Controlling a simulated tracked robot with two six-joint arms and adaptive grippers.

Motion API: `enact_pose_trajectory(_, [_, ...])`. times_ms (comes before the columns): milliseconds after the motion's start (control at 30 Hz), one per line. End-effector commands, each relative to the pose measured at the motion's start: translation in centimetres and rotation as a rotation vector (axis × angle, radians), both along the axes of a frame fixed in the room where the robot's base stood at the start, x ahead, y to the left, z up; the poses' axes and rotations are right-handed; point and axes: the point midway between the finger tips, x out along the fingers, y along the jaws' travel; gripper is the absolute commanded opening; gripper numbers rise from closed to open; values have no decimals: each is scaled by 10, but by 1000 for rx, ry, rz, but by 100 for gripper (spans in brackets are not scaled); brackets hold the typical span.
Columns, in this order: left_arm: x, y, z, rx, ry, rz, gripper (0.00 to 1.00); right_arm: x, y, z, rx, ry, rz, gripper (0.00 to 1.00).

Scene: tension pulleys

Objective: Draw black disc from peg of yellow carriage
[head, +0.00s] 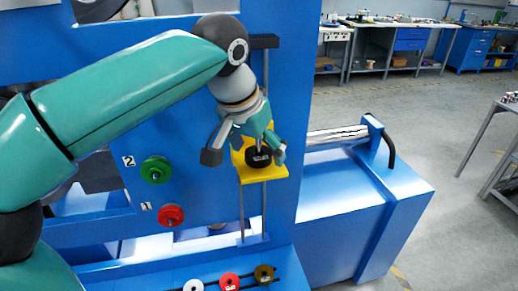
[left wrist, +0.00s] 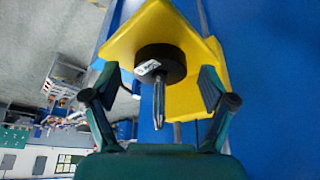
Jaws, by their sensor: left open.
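The black disc (head: 259,157) sits on the peg of the yellow carriage (head: 279,176), which rides on vertical rods on the blue machine. In the left wrist view the black disc (left wrist: 161,64) is flat against the yellow carriage (left wrist: 142,30), and the metal peg (left wrist: 159,103) sticks out of it. My left gripper (head: 243,158) is open in front of the carriage. In the left wrist view its fingers (left wrist: 156,92) stand on either side of the peg and disc, apart from the disc. My right gripper is not in view.
A green disc (head: 156,170) and a red disc (head: 171,215) are on the blue panel left of the carriage, beside labels 2 and 1. White (head: 193,286), red (head: 229,282) and brown (head: 264,273) discs stand along the front ledge. A blue housing (head: 345,215) is on the right.

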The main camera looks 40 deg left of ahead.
Motion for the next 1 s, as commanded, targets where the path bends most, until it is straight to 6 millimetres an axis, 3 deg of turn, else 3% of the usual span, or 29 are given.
enact_pose_trajectory(67, [0,0,0,0,0,0,84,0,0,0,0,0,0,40])
enact_pose_trajectory(533, [0,0,0,0,0,0,7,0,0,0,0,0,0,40])
enact_pose_trajectory(1000, [0,0,8,0,-1,1,5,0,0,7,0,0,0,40])
